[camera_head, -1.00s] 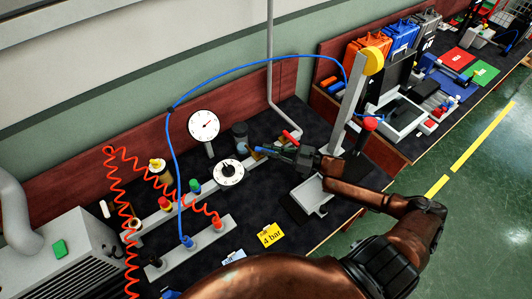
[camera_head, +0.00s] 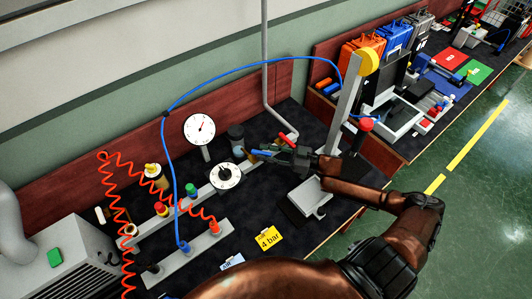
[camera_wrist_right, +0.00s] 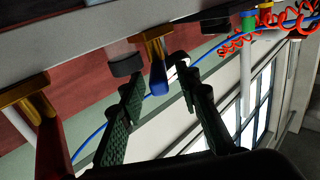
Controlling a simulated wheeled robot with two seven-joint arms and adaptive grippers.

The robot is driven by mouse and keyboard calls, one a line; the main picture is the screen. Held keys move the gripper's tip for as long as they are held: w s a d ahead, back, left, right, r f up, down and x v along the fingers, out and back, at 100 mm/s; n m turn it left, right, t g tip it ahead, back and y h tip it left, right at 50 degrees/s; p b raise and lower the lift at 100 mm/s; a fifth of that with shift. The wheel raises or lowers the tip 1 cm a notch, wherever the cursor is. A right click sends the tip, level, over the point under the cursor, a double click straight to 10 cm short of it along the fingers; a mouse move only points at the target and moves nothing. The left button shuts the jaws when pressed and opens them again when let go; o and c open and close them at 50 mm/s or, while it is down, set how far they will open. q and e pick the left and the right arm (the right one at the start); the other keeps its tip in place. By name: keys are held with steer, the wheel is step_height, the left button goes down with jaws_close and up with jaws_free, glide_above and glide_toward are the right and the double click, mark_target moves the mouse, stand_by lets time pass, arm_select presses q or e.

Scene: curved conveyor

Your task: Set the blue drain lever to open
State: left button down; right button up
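The blue drain lever (camera_head: 260,152) sits on the pipe run behind the round white dial, at my right gripper's fingertips. In the right wrist view the blue lever (camera_wrist_right: 158,78) hangs from a brass fitting (camera_wrist_right: 152,44). My right gripper (camera_head: 272,154) reaches in from the right. Its dark ribbed fingers (camera_wrist_right: 160,92) are apart, one on each side of the blue lever, with gaps showing. In the head view the fingers partly cover the lever. My left gripper is not in view.
A red lever (camera_head: 288,139) is close behind my right gripper; it also shows in the wrist view (camera_wrist_right: 54,140). A pressure gauge (camera_head: 200,129), white dial (camera_head: 225,176), grey pipe (camera_head: 265,70) and coiled red hose (camera_head: 113,205) stand around. A grey tray (camera_head: 310,196) lies in front.

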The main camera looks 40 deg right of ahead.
steer(key=v, duration=1.2)
steer(key=shift+c, duration=0.2)
